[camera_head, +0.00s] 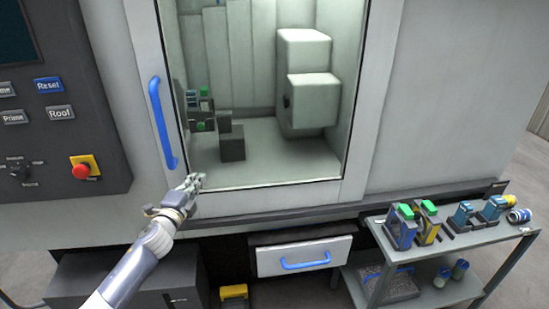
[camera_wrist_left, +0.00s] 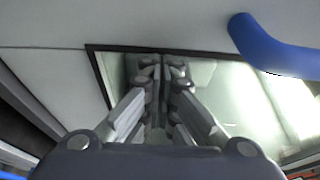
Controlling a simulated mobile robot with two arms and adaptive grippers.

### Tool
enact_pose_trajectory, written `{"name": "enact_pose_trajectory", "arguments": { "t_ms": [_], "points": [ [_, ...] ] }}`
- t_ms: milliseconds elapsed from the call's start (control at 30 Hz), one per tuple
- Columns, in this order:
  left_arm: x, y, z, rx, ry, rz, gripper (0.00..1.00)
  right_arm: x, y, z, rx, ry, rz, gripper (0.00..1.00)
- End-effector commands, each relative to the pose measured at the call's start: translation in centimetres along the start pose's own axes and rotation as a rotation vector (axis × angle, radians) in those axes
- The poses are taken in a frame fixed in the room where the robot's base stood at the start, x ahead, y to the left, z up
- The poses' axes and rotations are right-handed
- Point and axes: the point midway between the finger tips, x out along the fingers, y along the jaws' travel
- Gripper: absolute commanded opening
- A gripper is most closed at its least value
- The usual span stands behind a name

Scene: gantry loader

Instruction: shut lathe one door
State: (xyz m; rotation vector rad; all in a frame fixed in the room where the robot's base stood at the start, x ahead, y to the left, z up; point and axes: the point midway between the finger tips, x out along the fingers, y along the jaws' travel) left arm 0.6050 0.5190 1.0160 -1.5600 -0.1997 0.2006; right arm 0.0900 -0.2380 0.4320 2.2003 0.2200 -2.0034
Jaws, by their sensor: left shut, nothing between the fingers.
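The lathe door (camera_head: 370,110) is a pale panel with a large window, through which the lit inside of the machine shows. Its blue upright handle (camera_head: 162,122) is on the door's left side. In the left wrist view the handle (camera_wrist_left: 275,48) is at the upper right. My left gripper (camera_head: 196,180) is shut and empty, by the lower left corner of the window, below and right of the handle and apart from it. In the left wrist view its fingertips (camera_wrist_left: 163,65) are together in front of the window's dark edge. I cannot tell whether the door is fully shut.
A control panel (camera_head: 60,135) with buttons and a red stop knob is at the left. A drawer (camera_head: 303,256) with a blue handle is below the door. A grey cart (camera_head: 470,240) with several tools stands at the right.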

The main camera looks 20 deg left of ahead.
Motion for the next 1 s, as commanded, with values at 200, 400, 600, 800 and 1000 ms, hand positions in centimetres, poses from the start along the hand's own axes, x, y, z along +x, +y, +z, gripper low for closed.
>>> {"name": "enact_pose_trajectory", "arguments": {
  "t_ms": [200,400,600,800,1000],
  "points": [
    [-0.4,0.1,0.4,0.001,-0.010,0.003,0.00,0.0,-0.2,0.1,0.001,-0.002,-0.002,0.46],
    [-2.9,0.2,0.3,0.002,-0.008,0.005,0.00,0.0,-0.3,0.1,0.001,-0.002,-0.003,0.46],
    [-6.8,0.2,0.0,0.001,-0.004,0.005,0.00,0.0,-0.3,0.2,0.001,-0.002,-0.003,0.46],
    [-10.0,0.1,-0.1,0.000,-0.001,0.003,0.00,0.0,-0.3,0.1,0.001,-0.002,-0.003,0.46],
    [-11.7,0.1,-0.2,0.001,0.000,0.002,0.00,0.0,-0.3,0.2,0.001,-0.002,-0.003,0.46]
  ]
}}
